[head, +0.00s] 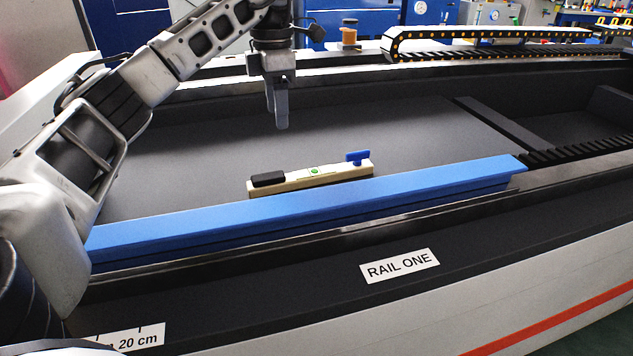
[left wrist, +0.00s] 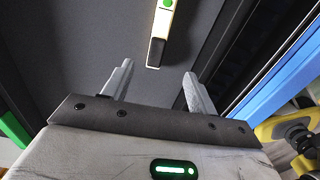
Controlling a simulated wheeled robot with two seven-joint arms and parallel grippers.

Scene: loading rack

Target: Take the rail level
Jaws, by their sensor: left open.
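The rail level (head: 318,175) is a long cream bar with a black block at its left end, a green bubble window in the middle and a blue tab at its right end. It lies on the grey bed just behind the blue rail. My left gripper (head: 277,122) points down above the bed, behind the level and apart from it. In the left wrist view the gripper (left wrist: 158,88) is open with nothing between its fingers. The level (left wrist: 157,51) shows there beyond the fingertips, black end nearest, its far part cut off by the frame. My right gripper is not in view.
The blue rail (head: 300,208) runs along the front of the bed, close to the level. A dark crossbar (head: 500,125) and a black cable chain (head: 480,50) lie to the right and back. The grey bed (head: 190,150) left of the level is clear.

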